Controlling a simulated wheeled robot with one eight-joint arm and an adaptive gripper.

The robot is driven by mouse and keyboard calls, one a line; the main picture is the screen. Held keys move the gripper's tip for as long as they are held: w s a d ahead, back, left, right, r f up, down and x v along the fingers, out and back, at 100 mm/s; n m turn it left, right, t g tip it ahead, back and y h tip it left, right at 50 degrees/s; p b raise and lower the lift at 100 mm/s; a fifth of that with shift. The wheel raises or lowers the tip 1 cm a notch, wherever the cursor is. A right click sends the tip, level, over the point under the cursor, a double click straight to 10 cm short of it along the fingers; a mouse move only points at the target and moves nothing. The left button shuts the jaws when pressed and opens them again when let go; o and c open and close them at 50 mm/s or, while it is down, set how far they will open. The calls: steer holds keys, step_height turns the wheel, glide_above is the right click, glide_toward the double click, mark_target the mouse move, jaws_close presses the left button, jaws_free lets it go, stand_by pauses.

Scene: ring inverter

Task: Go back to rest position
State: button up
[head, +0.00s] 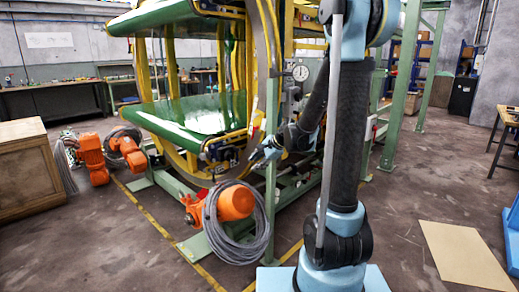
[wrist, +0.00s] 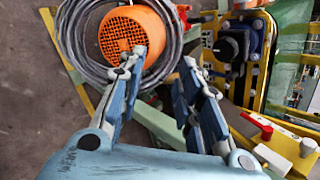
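My gripper (wrist: 163,72) is open in the wrist view, with a clear gap between its two blue fingers and nothing held. In the head view, my gripper (head: 262,153) is small, at the end of my bent arm, in front of the ring inverter (head: 262,60). The inverter has a large ring frame, yellow bars and green platforms. The orange motor (wrist: 130,35) shows beyond the left finger, with a grey cable coil (wrist: 78,40) around it. A red lever (wrist: 257,126) lies to the right of the fingers, apart from them.
An orange motor with a cable coil (head: 250,238) sits low before the inverter. More orange motors (head: 92,158) lie left, near a wooden cabinet (head: 30,170). A green post (head: 271,160) stands beside my gripper. A cardboard sheet (head: 464,255) lies on open floor at right.

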steer(key=s+d+f+n+g+h, duration=0.1)
steer(key=s+d+n, duration=0.3)
steer(key=s, duration=0.7)
steer(key=s+d+f+n+g+h, duration=0.1)
steer(key=s+d+n+h, duration=0.2)
steer(key=s+d, duration=0.6)
steer(key=s+d+f+n+g+h, duration=0.1)
steer(key=s+d+n, duration=0.5)
steer(key=s, duration=0.6)
steer(key=shift+s+d+h, duration=0.4)
steer(key=shift+d+h, duration=0.05)
steer(key=shift+h, duration=0.45)
steer(key=shift+f, duration=0.1)
steer(key=shift+w+f, duration=0.2)
steer(key=shift+w, duration=0.25)
steer(key=shift+o, duration=0.2)
